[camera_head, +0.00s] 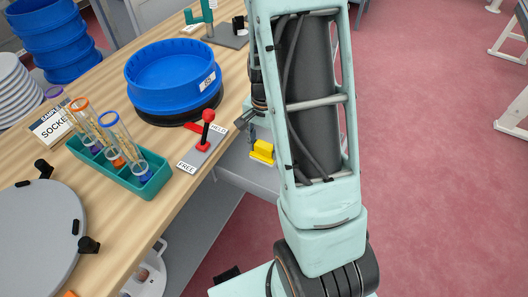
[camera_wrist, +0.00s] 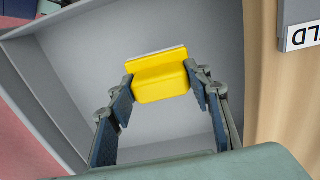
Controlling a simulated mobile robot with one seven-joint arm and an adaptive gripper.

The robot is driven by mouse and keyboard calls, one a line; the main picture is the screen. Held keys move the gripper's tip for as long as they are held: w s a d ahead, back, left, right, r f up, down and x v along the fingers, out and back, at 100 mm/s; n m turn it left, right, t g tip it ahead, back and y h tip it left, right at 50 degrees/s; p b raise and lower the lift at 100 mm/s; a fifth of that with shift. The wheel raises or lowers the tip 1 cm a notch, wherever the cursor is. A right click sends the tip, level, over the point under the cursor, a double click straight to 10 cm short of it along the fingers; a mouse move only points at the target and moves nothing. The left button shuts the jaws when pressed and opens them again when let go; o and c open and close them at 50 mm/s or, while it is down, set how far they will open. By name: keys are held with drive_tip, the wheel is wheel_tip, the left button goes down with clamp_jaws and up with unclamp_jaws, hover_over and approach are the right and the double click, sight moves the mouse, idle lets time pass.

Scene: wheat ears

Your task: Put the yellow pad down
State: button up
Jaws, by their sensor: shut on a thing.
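The yellow pad (camera_wrist: 160,84) sits between the two fingertips of my gripper (camera_wrist: 159,80) in the wrist view, with a thin pale strip along its far edge. The gripper is shut on it. A grey tray-like surface with raised edges (camera_wrist: 210,28) lies behind and below the pad; I cannot tell whether the pad touches it. In the head view the yellow pad (camera_head: 262,150) shows just off the table's right edge, beside my arm, and my arm hides most of the gripper.
On the wooden table (camera_head: 215,130) stand a red-knobbed lever (camera_head: 207,130) between FREE and HELD labels, a blue round sieve (camera_head: 170,80), a green rack (camera_head: 120,170) with tubes, and a grey disc (camera_head: 35,235). Open red floor (camera_head: 430,200) lies to the right.

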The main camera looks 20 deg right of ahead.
sight(265, 153)
drive_tip(key=shift+w+d+f, duration=0.3)
drive_tip(key=shift+w+f, duration=0.2)
drive_tip(key=shift+f, duration=0.2)
drive_tip(key=shift+f+b, duration=0.35)
drive_tip(key=shift+f, duration=1.2)
drive_tip(key=shift+f, duration=0.2)
drive_tip(key=o, duration=1.1)
wheel_tip(265, 153, up, 12)
drive_tip(key=shift+r+p, duration=0.2)
drive_tip(key=shift+p, duration=0.9)
